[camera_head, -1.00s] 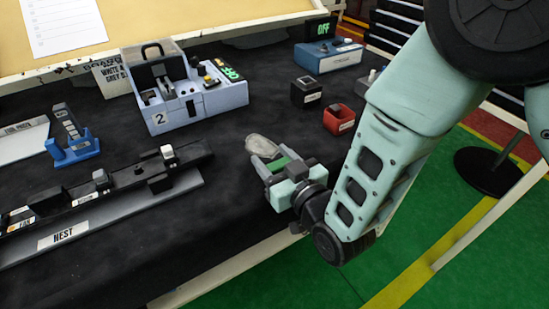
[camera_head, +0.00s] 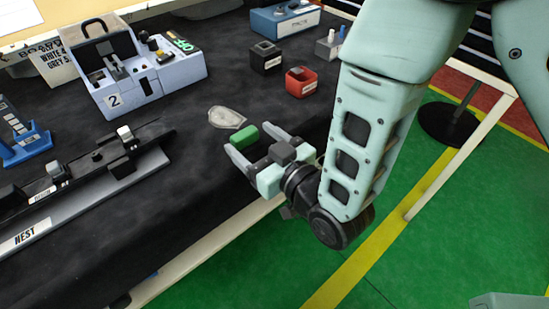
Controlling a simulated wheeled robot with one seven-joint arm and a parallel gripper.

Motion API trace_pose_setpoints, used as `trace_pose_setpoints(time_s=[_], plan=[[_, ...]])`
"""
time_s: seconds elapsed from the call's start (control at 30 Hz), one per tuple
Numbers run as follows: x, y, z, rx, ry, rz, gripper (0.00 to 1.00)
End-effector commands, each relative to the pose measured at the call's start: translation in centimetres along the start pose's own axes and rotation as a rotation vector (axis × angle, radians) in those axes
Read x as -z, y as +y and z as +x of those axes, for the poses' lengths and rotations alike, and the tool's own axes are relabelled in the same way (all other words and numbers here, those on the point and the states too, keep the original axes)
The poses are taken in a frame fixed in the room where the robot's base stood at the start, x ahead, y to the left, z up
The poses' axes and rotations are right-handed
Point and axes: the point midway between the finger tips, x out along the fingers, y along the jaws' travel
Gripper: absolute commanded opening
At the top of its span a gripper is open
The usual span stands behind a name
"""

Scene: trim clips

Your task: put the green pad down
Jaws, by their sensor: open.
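The green pad (camera_head: 244,133) is a small, rounded green block on the dark bench top, near its front edge. My gripper (camera_head: 250,143) is open, with its fingers pointing toward the back left of the bench. The pad sits at the fingertips, between and slightly beyond them, and looks free of the jaws. I cannot tell whether one finger still touches it. Part of the pad's near side is hard to make out.
A pale oval dish (camera_head: 227,117) lies just behind the pad. A red bin (camera_head: 301,82) and a black bin (camera_head: 266,58) stand farther back. The blue-grey station (camera_head: 150,85) and the nest rail (camera_head: 85,190) are to the left.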

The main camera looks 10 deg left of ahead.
Motion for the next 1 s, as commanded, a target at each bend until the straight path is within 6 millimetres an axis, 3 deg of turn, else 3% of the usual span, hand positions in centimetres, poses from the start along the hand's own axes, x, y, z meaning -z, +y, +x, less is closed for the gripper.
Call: trace_pose_setpoints(time_s=[0.2,0.4,0.77,1.0], plan=[[0.1,0.0,-4.4,0.0,-0.005,0.0,0.72],[0.1,0.0,-6.4,0.0,-0.002,0.0,0.72],[0.1,0.3,-6.4,-0.005,-0.033,0.007,0.72],[0.2,2.0,-5.6,-0.021,-0.307,0.057,0.72]])
